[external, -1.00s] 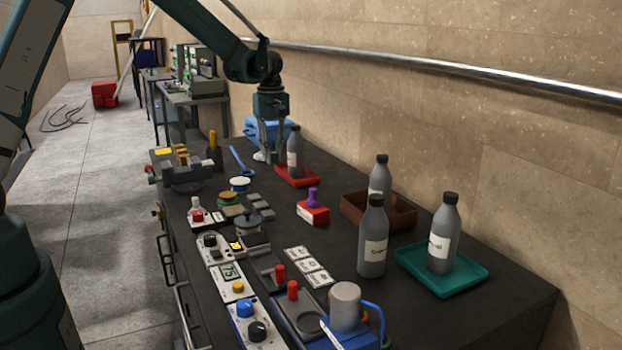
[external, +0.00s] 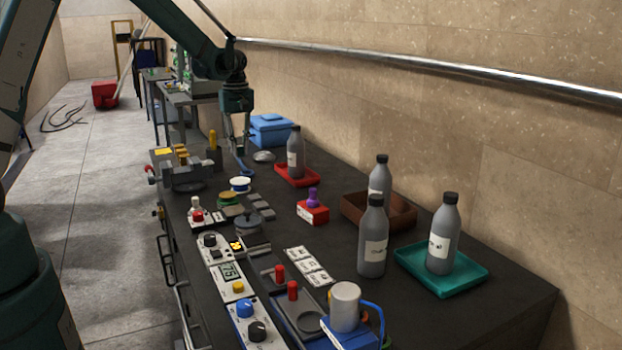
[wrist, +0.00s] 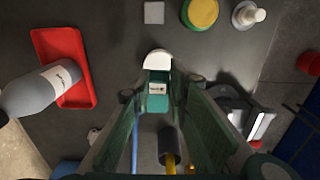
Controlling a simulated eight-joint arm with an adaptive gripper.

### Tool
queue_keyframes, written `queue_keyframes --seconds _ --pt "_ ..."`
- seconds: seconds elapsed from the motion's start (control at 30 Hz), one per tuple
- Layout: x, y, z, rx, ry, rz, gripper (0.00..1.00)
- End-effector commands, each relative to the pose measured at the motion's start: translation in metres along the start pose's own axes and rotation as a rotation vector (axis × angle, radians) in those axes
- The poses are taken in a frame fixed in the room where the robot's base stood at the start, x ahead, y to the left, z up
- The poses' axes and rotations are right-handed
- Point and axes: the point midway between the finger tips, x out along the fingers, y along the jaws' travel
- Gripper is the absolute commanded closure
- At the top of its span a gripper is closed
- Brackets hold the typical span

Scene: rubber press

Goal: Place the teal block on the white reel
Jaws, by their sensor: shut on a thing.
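The teal block (wrist: 158,103) shows in the wrist view between the fingers of my gripper (wrist: 160,90), with a small white label on its top. My gripper is shut on it. The white reel (wrist: 157,58) shows just beyond the block, partly covered by it in that view. In the external view the white reel (external: 240,183) stands on the dark bench, and my gripper (external: 240,153) is above and behind it. The block is not clearly visible in the external view. I cannot tell the gap between block and reel.
A red tray (wrist: 81,95) with a grey bottle (wrist: 40,92) lies left of my gripper in the wrist view. A green and yellow reel (wrist: 200,13) is beyond. A black holder with a yellow handle (wrist: 170,160) is close by. A blue box (external: 270,130) stands behind.

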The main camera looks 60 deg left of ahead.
Motion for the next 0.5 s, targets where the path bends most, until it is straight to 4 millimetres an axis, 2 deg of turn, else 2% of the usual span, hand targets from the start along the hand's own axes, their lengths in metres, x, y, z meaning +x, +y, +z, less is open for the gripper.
queue_keyframes --seconds 0.23,0.5 --pt "0.011 0.001 0.0 0.0 0.0 0.0 1.0" --pt "0.047 0.0 0.0 0.0 0.0 0.0 1.0"
